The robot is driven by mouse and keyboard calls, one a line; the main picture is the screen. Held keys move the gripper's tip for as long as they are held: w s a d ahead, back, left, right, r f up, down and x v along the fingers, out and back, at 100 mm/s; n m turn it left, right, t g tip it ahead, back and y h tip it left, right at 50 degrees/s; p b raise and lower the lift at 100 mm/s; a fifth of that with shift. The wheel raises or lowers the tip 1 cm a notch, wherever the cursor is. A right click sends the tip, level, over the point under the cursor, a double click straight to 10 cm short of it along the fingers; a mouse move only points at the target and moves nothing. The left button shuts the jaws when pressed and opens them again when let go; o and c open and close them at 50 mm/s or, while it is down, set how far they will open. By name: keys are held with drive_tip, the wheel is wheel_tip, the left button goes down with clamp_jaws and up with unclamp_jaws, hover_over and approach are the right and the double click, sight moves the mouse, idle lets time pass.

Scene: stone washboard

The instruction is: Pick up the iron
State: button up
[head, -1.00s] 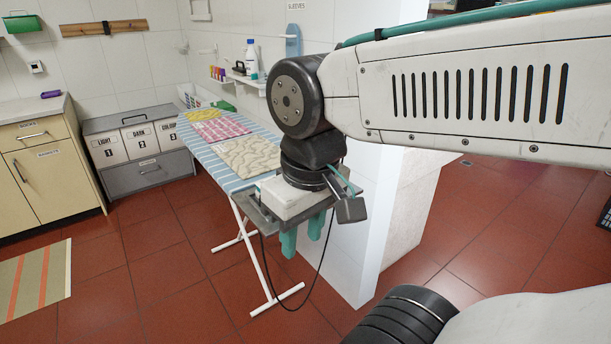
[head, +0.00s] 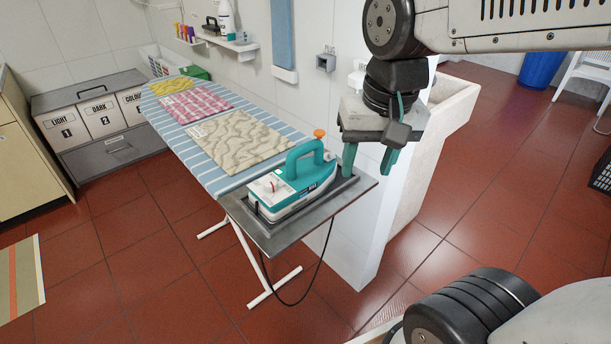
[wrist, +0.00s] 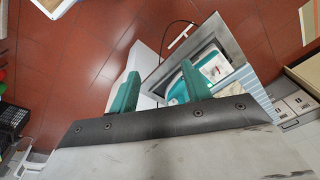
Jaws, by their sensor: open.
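The teal and white iron (head: 292,185) with an orange knob sits on the grey metal rest (head: 272,238) at the near end of the ironing board. It also shows in the wrist view (wrist: 206,72), partly hidden behind my gripper's right finger. My gripper (head: 369,170) is open and empty, with teal fingers pointing down. In the head view it is to the right of the iron, above and beyond the rest's right edge. In the wrist view, its fingers (wrist: 153,95) are apart with nothing between them.
The striped ironing board (head: 190,140) carries folded cloths, with the beige one (head: 238,140) nearest the iron. A white wall end (head: 355,240) and stone basin (head: 440,120) stand close on the right. The iron's black cord (head: 316,270) hangs below the rest. Red floor lies open in front.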

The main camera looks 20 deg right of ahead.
drive_tip(key=w+a+f+m, duration=0.1)
drive_tip(key=w+m, duration=0.2)
drive_tip(key=w, duration=0.3)
drive_tip(key=w+f+m, duration=0.2)
drive_tip(key=w+m, duration=0.1)
drive_tip(key=w, duration=0.4)
drive_tip(key=m, duration=0.5)
hover_over(297, 157)
drive_tip(key=d, duration=0.2)
drive_tip(key=f, duration=0.4)
drive_tip(key=shift+s+a, duration=0.1)
drive_tip(key=shift+a, duration=0.1)
drive_tip(key=f, duration=0.2)
drive_tip(key=w+f, duration=0.1)
drive_tip(key=f, duration=0.2)
drive_tip(key=w+f, duration=0.1)
drive_tip(key=f, duration=0.1)
drive_tip(key=shift+w+a+f, duration=0.15)
drive_tip(key=shift+a+f, duration=0.2)
drive_tip(key=shift+f, duration=0.05)
clamp_jaws()
drive_tip(key=shift+r+t, duration=0.1)
drive_tip(key=shift+t, duration=0.2)
